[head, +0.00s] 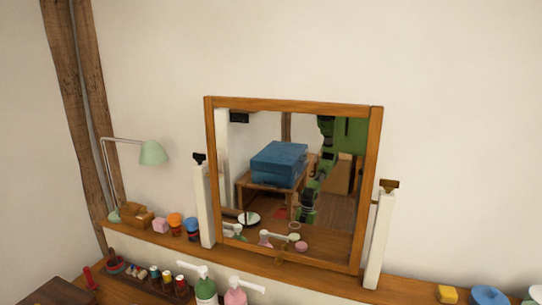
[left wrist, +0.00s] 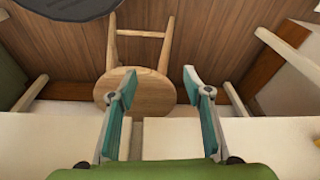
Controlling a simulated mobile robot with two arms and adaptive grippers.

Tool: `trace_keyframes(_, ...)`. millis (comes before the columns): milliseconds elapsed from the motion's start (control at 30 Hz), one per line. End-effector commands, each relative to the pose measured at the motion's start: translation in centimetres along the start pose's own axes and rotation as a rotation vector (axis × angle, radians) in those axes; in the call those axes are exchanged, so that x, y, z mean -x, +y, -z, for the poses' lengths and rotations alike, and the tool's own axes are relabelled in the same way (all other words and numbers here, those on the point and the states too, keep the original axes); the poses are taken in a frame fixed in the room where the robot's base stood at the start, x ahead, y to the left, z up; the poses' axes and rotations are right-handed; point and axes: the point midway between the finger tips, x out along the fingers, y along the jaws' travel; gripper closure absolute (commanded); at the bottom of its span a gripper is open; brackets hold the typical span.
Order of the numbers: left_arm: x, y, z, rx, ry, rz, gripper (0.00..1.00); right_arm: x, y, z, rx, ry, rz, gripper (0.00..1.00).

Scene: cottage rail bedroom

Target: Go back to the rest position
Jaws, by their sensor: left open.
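My left gripper (left wrist: 157,90) shows in the left wrist view with its two teal fingers spread wide apart. Nothing is between the fingers. Behind them stands a round wooden stool (left wrist: 138,86), apart from the gripper as far as I can tell. Neither gripper shows directly in the head view. Part of my green body and a dark arm shows only as a reflection in the tilting mirror (head: 293,105). My right gripper is in neither view.
A yellow block (head: 447,294) sits at right. A dark round thing (left wrist: 68,8) tops the wrist view.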

Motion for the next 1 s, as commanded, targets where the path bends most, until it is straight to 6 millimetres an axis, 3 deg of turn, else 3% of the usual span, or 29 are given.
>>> trace_keyframes(33, -2.2, 0.1, -1.4, -0.002, -0.018, -0.001, 0.55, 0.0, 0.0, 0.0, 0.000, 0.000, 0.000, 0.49)
trace_keyframes(200, -8.3, 0.4, -6.1, -0.008, -0.051, -0.005, 0.55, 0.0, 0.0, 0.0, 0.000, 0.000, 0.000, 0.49)
trace_keyframes(433, -14.3, 0.8, -14.2, -0.019, -0.094, -0.010, 0.55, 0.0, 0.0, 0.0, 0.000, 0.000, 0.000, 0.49)
trace_keyframes(600, -16.5, 0.8, -19.9, -0.025, -0.121, -0.012, 0.55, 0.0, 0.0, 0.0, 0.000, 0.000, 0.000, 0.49)
trace_keyframes(700, -17.0, 0.8, -22.2, -0.029, -0.130, -0.012, 0.55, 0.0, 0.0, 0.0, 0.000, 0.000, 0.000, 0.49)
trace_keyframes(833, -17.2, 0.8, -23.8, -0.031, -0.135, -0.013, 0.55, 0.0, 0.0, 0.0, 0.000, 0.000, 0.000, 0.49)
trace_keyframes(1000, -17.3, 0.8, -24.2, -0.032, -0.136, -0.013, 0.55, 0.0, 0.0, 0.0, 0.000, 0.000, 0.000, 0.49)
